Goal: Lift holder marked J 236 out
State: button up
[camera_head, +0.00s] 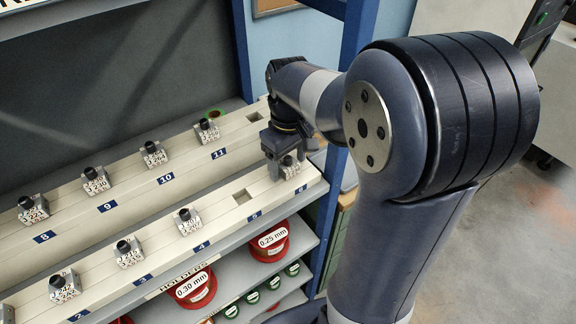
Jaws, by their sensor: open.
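My gripper (286,162) is open and points down at the right end of the front rail (215,213), by label 6. A small grey metal holder (289,170) sits there, directly under or between the fingers. I cannot tell whether the fingers touch it. Its upper part is partly hidden by the gripper, and its marking is too small to read. Other similar holders with black knobs stand along the rails, such as one by label 4 (187,220) and one by label 11 (207,129). I cannot tell which holder is marked J 236.
Square empty sockets show by label 5 (242,197) and at the right end of the back rail (255,117). A blue post (356,40) stands right of the rails. Red spools (269,242) sit on the shelf below.

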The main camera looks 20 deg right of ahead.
aim_at(288, 157)
jog(key=shift+f, duration=0.2)
jog(key=c, duration=1.5)
notch_tip(288, 157, up, 10)
jog(key=shift+r+b, duration=0.1)
jog(key=shift+b, duration=0.25)
